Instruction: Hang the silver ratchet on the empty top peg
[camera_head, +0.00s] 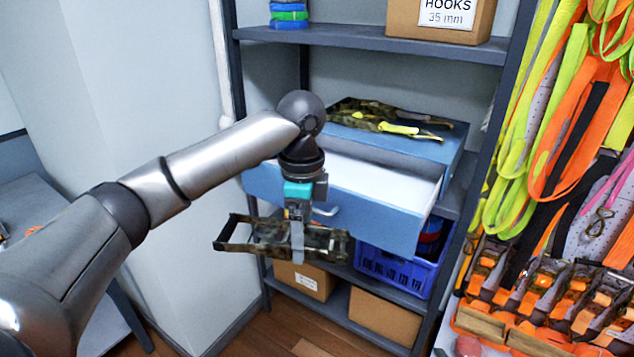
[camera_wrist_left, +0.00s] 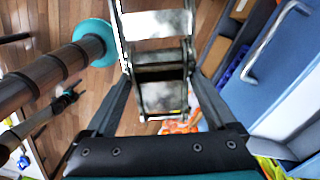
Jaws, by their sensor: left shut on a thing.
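My left gripper (camera_head: 297,243) is shut on the silver ratchet (camera_head: 262,238), a long metal frame with mirror-like sides. The ratchet is held level in the air in front of the open blue drawer. In the left wrist view the fingers (camera_wrist_left: 158,85) close on both sides of the silver ratchet (camera_wrist_left: 160,60). The strap wall (camera_head: 560,190) is at the right of the head view, with orange and yellow-green straps and several ratchets hanging. I cannot make out an empty top peg there. My right gripper is not seen.
The blue drawer (camera_head: 375,205) is pulled out, its white inside bare. A blue crate (camera_head: 395,270) and cardboard boxes (camera_head: 385,315) fill the lower shelves. A dark shelf post stands between drawer and wall.

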